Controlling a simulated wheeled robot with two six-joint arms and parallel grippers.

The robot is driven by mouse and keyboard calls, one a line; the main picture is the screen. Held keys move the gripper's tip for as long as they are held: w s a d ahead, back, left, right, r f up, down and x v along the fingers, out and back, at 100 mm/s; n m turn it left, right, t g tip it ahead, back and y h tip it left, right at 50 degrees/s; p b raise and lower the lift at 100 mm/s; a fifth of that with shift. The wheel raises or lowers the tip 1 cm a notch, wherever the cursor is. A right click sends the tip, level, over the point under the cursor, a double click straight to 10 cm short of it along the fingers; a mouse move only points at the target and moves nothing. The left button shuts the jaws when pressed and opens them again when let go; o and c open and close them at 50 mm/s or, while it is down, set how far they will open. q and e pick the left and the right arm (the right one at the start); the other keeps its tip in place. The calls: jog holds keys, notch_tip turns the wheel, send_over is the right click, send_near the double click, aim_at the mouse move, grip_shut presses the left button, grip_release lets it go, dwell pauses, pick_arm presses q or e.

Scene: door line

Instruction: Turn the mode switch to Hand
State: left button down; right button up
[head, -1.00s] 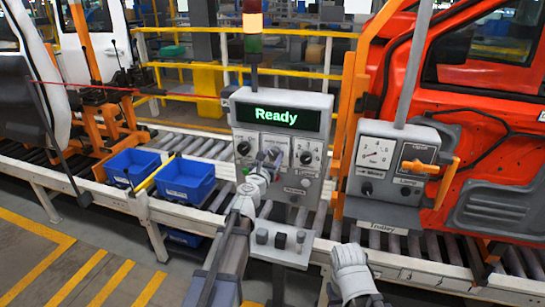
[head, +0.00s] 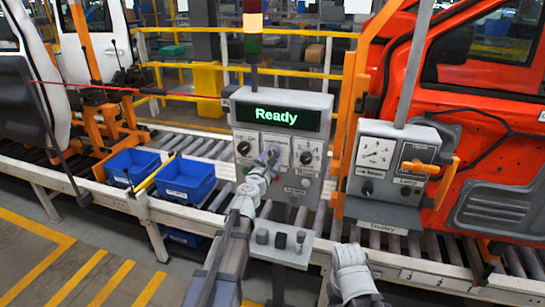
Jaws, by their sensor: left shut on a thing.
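Below the display is a row of switch plates with black knobs: a left knob (head: 243,148) and a right knob (head: 306,158). My left gripper (head: 270,158) is at the middle switch plate (head: 276,142), between these knobs. It is shut on the middle knob, which the fingers hide. The plate labels are too small to read, so I cannot tell the knob's setting. My right arm shows at the bottom right of centre; its fingertips are not clearly visible.
A shelf with buttons (head: 281,241) juts out below the panel. A second grey box (head: 388,165) with a gauge and an orange handle hangs to the right, before a red cab (head: 500,140). Blue bins (head: 186,179) sit on the conveyor at left.

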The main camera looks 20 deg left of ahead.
pick_arm(q)
jog(key=m, duration=0.5)
jog(key=shift+m, duration=0.3)
jog(key=m, duration=0.5)
jog(key=shift+m, duration=0.3)
jog(key=shift+c, duration=1.4)
grip_release()
jog(key=shift+s, duration=0.1)
jog(key=s, duration=0.7)
jog(key=shift+s+a, duration=0.15)
jog(key=shift+s, duration=0.2)
